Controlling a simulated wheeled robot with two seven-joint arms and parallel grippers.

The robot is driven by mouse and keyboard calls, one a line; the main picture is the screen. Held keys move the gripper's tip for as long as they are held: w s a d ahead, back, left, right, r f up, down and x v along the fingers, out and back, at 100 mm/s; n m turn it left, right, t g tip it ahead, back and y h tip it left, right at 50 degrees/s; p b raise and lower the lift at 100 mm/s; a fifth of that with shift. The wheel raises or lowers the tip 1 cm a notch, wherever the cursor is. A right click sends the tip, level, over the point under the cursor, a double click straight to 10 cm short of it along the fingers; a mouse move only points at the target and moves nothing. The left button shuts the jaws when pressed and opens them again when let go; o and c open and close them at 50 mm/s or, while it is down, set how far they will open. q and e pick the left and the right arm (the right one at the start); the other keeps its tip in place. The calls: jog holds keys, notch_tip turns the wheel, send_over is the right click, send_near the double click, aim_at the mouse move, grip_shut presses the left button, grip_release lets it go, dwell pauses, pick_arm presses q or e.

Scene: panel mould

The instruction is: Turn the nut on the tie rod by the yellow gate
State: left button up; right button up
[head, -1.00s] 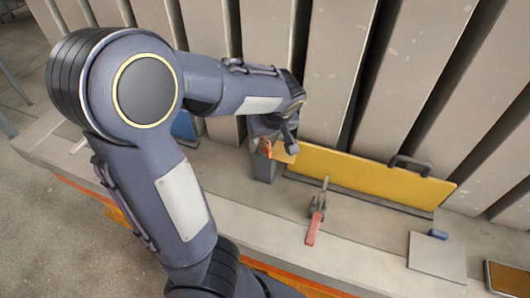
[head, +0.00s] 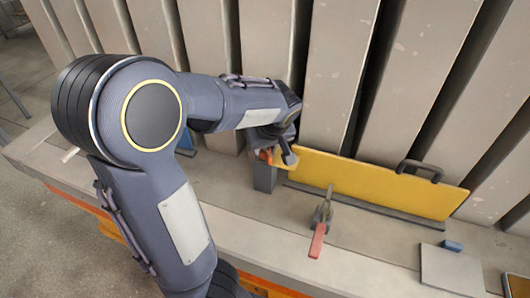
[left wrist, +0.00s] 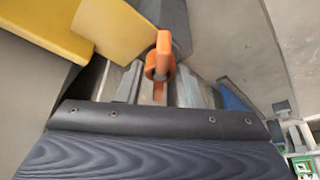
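The yellow gate (head: 375,184) stands upright on the bench, with a dark handle at its right end. The orange nut (head: 268,155) is at the gate's left end, partly hidden by my left wrist. In the left wrist view the orange nut (left wrist: 160,58) shows in front of a grey block, beside the yellow gate (left wrist: 50,28). My left gripper (left wrist: 157,92) is at the nut, with its fingers apart. One wing of the nut points down between the fingers, with a gap on each side. The tie rod is not clearly visible. My right gripper is out of view.
A toggle clamp with a red handle (head: 317,240) stands on the bench in front of the gate. A grey plate (head: 452,271) and a blue block (head: 452,246) lie at the right. Tall grey panels (head: 340,75) stand close behind. The bench front is mostly clear.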

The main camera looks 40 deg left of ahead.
pick_arm(q)
grip_shut()
jog(key=shift+r+n+g+y+p, duration=0.2)
jog(key=shift+n+g+y+p, duration=0.1)
jog(key=shift+n+p, duration=0.5)
jog(key=shift+n, duration=0.7)
jog(key=shift+f+g, duration=0.2)
jog(key=shift+g, duration=0.1)
jog(key=shift+n, duration=0.3)
